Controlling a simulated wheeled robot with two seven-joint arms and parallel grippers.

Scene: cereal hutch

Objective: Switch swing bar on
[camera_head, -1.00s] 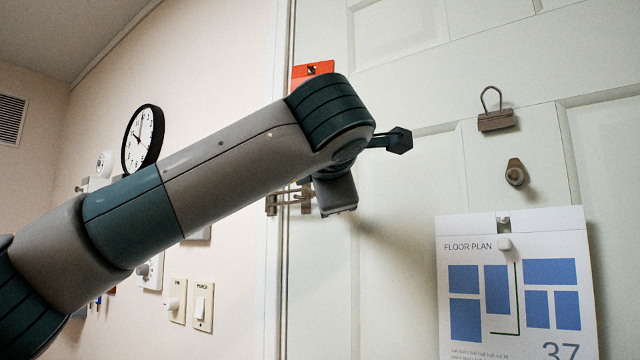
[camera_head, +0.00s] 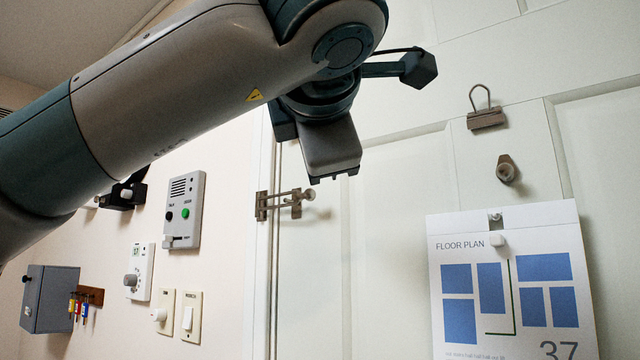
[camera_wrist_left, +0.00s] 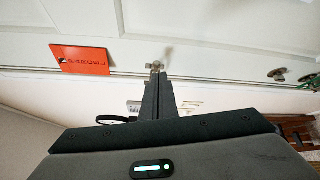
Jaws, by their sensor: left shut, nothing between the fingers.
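The swing bar (camera_head: 278,203) is a small brown-grey metal latch at the door's left edge. Its mount sits by the frame and its arms reach across the gap toward a round knob (camera_head: 310,195) on the door. I cannot tell its exact angle. My left gripper (camera_head: 334,179) is just above and right of it in the head view, apart from it in the picture. In the left wrist view the dark fingers (camera_wrist_left: 156,84) are together, their tips close to the latch (camera_wrist_left: 155,67); contact is unclear. My right gripper is out of view.
Left of the frame are an intercom (camera_head: 184,210), a thermostat (camera_head: 139,272), switches (camera_head: 190,316) and a grey key box (camera_head: 49,298). An orange sign (camera_wrist_left: 80,60) shows in the wrist view.

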